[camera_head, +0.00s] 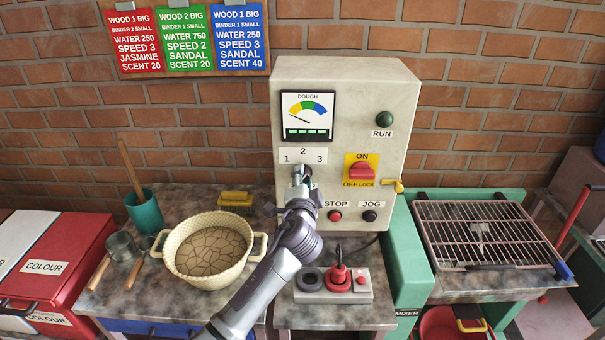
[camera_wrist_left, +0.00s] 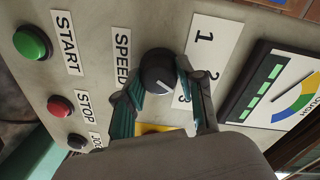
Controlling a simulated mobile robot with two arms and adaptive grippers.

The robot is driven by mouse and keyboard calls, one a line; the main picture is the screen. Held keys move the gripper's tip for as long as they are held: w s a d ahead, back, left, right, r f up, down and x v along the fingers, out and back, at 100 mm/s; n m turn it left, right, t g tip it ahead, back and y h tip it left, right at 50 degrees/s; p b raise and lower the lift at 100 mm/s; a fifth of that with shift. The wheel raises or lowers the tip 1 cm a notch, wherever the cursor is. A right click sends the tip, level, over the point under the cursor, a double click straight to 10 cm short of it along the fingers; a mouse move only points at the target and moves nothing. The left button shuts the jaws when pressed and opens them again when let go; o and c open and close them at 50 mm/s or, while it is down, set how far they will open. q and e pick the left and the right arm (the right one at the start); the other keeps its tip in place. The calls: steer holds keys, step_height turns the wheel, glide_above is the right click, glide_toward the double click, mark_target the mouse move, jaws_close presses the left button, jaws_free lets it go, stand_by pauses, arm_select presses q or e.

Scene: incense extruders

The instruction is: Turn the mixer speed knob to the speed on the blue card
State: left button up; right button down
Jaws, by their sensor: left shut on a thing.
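The blue card (camera_head: 239,38) on the back wall reads speed 3. The mixer's speed knob (camera_wrist_left: 157,70) is a black round knob below a plate numbered 1, 2, 3 (camera_head: 303,156). My left gripper (camera_head: 302,180) is at the knob and hides most of it in the head view. In the left wrist view its two fingers (camera_wrist_left: 158,82) are shut on the knob from both sides. A white mark shows at the knob's lower right, on the side of the 3; its exact setting is hard to tell. My right gripper is out of view.
Stop (camera_head: 335,215) and jog (camera_head: 370,215) buttons sit right of the knob. A red lock switch (camera_head: 362,172) is above them.

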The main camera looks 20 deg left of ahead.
arm_select(q)
steer(key=shift+m+p, duration=0.65)
steer(key=shift+m, duration=0.75)
steer(key=o, duration=1.1)
steer(key=shift+o, duration=0.2)
steer(key=f+v, duration=0.1)
steer(key=v, duration=1.1)
steer(key=shift+d+r, duration=0.15)
steer(key=shift+r, duration=0.25)
